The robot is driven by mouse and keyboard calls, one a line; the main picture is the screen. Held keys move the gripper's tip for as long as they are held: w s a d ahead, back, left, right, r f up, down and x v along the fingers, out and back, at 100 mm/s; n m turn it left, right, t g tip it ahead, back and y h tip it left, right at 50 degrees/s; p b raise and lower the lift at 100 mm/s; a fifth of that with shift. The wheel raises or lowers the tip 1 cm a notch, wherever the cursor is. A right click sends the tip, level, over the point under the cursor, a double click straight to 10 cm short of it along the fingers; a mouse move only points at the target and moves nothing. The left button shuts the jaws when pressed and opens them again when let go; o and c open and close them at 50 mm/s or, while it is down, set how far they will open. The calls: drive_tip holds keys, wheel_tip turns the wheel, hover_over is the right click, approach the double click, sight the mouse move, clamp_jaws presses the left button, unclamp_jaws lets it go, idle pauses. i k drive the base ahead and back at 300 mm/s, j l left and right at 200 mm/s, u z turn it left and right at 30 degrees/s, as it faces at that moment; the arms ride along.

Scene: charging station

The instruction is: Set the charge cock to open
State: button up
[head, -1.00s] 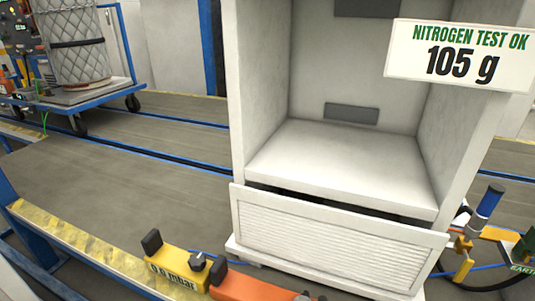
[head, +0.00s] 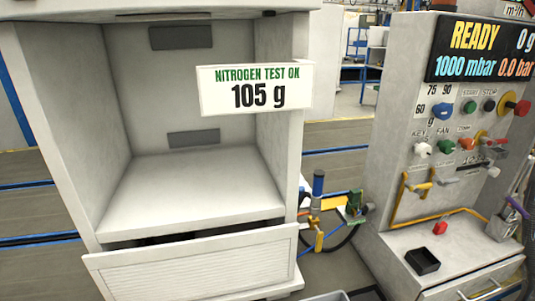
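The grey control console (head: 395,130) stands at the right in the head view. Its display (head: 480,48) reads READY, 0 g, 1000 mbar and 0.0 bar. Below the knobs, a yellow lever-like fitting (head: 420,186) sits on the console front, with a grey lever (head: 447,181) beside it. Another yellow handle (head: 319,241) shows among hoses between the cabinet and the console. I cannot tell from labels which of these is the charge cock, nor how it is set. My gripper is not in view.
A black tray (head: 422,261) and a red block (head: 440,228) are on the console's ledge. A holder with tools (head: 503,225) is at the right edge.

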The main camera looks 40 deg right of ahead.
sight(412, 187)
drive_tip(key=z, duration=1.55)
